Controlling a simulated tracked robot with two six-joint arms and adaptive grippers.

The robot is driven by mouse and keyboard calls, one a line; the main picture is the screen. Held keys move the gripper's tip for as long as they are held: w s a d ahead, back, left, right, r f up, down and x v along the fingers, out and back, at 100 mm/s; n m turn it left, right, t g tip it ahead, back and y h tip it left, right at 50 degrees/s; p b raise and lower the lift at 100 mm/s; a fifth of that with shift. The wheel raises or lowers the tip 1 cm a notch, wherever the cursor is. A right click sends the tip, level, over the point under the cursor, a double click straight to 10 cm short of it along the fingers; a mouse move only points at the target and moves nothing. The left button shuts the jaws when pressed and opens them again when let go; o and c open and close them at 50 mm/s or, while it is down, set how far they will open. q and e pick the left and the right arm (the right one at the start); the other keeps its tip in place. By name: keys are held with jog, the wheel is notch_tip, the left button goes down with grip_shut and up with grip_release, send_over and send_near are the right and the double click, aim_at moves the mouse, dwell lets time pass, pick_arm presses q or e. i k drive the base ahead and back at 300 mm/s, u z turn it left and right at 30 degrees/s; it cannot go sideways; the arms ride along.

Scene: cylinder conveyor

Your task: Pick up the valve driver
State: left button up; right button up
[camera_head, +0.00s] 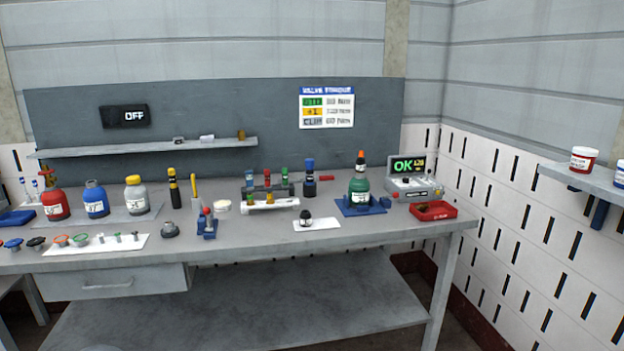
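No tool is clearly marked as the valve driver, and I cannot tell for certain which one it is. A black upright tool with yellow bands (174,188) stands on the grey workbench (340,244), left of the middle. A blue-topped dark tool (309,178) stands upright behind the bench's middle. A yellow-handled tool (195,190) stands in a grey holder. A rack with coloured-topped valves (267,190) sits between them. A green cylinder (359,190) with an orange and black top stands on a blue base (362,208). Neither of my grippers is in view.
Red (54,204), blue (96,200) and grey (137,195) cylinders stand at the left. Coloured handwheels lie along the left front edge. A display reading OK (408,167) and a red tray (433,211) are at the right. The right front of the bench is clear.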

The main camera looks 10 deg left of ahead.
aim_at(309, 162)
jog(key=z, duration=0.25)
jog(key=i, duration=1.65)
jog(key=u, duration=0.35)
